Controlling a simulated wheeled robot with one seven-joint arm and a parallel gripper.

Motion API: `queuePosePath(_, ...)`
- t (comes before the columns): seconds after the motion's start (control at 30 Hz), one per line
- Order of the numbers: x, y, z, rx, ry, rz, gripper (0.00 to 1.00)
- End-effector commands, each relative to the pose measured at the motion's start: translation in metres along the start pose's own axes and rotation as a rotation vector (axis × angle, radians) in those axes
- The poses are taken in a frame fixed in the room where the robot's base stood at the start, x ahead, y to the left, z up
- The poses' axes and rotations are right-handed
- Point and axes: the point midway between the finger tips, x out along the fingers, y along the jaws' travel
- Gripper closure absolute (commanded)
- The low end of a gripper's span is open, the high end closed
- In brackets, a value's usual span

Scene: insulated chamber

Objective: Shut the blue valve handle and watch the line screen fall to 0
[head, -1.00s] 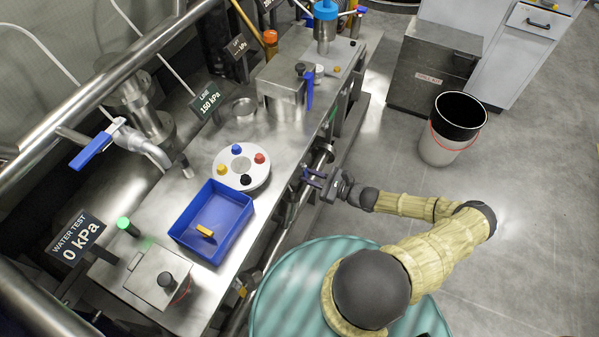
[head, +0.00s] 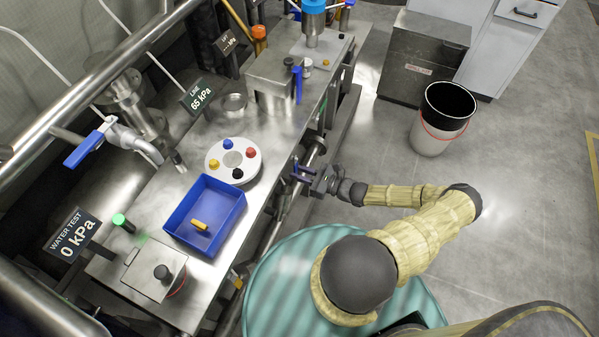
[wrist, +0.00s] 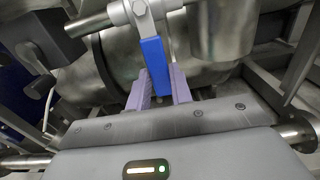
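The blue valve handle (wrist: 153,62) hangs from a metal pivot on a pipe in the wrist view. Its lower end lies between the two purple fingers of my gripper (wrist: 161,88), which appear to touch it on both sides. In the head view my gripper (head: 303,173) is at the pipe along the bench's front side, and the handle is hard to tell from the fingers there. The line screen (head: 199,98) stands at the back of the bench and reads 65 kPa.
A water test screen (head: 74,235) reads 0 kPa. Another blue lever (head: 84,149) is on the tap at left, and one more (head: 298,86) is on the bench's far block. A blue tray (head: 185,210) and a white disc (head: 217,153) sit on the bench. A bin (head: 436,138) stands on open floor.

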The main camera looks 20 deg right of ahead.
Motion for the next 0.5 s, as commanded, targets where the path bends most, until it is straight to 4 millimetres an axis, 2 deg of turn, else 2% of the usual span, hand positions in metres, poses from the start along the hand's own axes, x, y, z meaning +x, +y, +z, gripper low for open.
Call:
queuePosePath(0.03, 0.0000, 0.0007, -0.0005, 0.001, 0.001, 0.001, 0.69)
queuePosePath(0.1, 0.0003, 0.0008, -0.0004, 0.001, 0.000, 0.001, 0.58)
queuePosePath(0.5, -0.0001, 0.0005, -0.0002, -0.001, 0.000, 0.001, 0.58)
